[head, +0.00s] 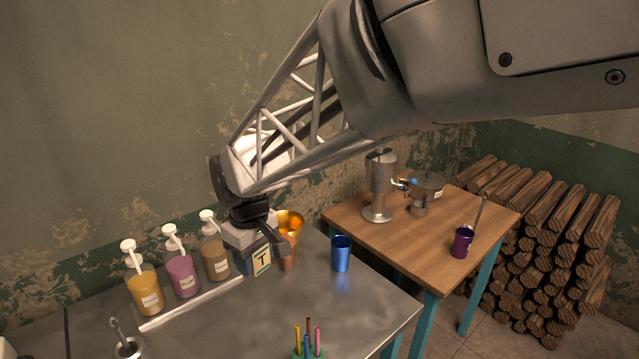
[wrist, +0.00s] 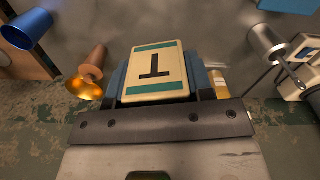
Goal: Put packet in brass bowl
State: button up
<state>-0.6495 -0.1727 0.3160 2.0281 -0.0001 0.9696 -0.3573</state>
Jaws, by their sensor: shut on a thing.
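The packet (head: 262,261) is cream with a dark T and teal bands. My gripper (head: 258,246) is shut on it, low over the metal table's back part; I cannot tell whether the packet touches the table. In the wrist view the packet (wrist: 155,72) sits between the blue-grey fingers (wrist: 158,80) with its T face showing. The brass bowl (head: 291,221) is shiny gold and lies just behind and right of my gripper, partly hidden by it. It also shows in the wrist view (wrist: 83,88), left of the packet, beside a copper-brown piece (wrist: 96,60).
Yellow (head: 146,294), purple (head: 183,276) and brown (head: 215,258) pump bottles stand left of the packet. A blue cup (head: 341,254) stands to the right. A pencil holder (head: 307,350) is at the front. The metal table's middle (head: 225,320) is clear.

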jog(key=w+a+m, duration=0.1)
jog(key=w+a, duration=0.1)
jog(key=w, duration=1)
jog(key=m, duration=0.2)
send_over(285, 229)
jog(key=s, duration=0.4)
notch_tip(285, 229, down, 10)
jog(key=shift+w+d+f, duration=0.1)
jog(key=shift+d+f, duration=0.35)
jog(key=shift+f, duration=0.05)
jog(key=shift+f, duration=3.15)
jog(key=shift+f, duration=1.85)
jog(key=shift+f, duration=0.1)
